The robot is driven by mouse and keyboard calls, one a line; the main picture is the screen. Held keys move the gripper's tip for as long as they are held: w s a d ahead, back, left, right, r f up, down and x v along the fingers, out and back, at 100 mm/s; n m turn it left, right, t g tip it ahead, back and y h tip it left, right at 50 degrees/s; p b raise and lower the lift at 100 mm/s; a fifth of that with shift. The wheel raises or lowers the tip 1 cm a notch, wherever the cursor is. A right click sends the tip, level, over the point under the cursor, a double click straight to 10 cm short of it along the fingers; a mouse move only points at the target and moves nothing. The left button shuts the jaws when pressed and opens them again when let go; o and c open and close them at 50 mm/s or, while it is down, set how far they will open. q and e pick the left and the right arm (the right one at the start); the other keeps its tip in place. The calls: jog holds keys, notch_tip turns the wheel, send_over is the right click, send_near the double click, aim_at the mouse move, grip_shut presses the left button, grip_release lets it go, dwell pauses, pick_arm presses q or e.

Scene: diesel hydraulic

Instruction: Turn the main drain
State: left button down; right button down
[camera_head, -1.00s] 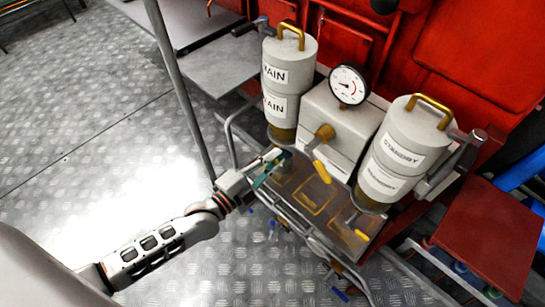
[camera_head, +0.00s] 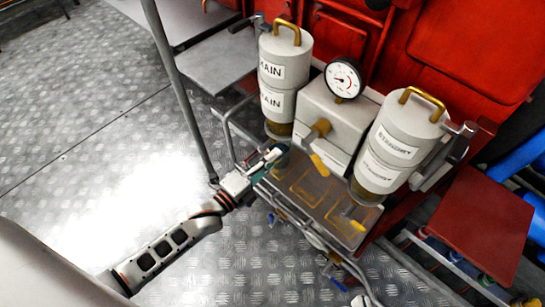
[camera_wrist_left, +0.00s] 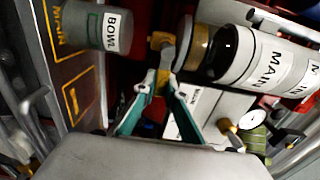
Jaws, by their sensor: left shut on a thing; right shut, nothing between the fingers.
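The main filter (camera_head: 286,72) is a white canister labelled MAIN, with a brass handle on top, at the upper left of the filter unit; it also shows at the right of the left wrist view (camera_wrist_left: 262,62). Its brass drain fitting (camera_wrist_left: 162,42) shows below the canister's bowl in the left wrist view. My left gripper (camera_head: 271,157) is under the main filter. In the left wrist view its green fingers (camera_wrist_left: 160,84) are shut on the yellow drain handle (camera_wrist_left: 161,78). Most of the handle is hidden between the fingertips. My right gripper is not clearly seen.
The standby filter (camera_head: 398,145) stands at the right, with a yellow lever (camera_head: 357,225) below. A gauge (camera_head: 343,79) and another yellow lever (camera_head: 319,164) are between the filters. A drip tray (camera_head: 300,180) lies beneath.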

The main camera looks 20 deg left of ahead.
pick_arm(q)
jog(key=shift+f, duration=0.1)
jog(key=c, duration=2)
grip_release()
jog(key=shift+c, duration=0.2)
jog(key=v, duration=1.2)
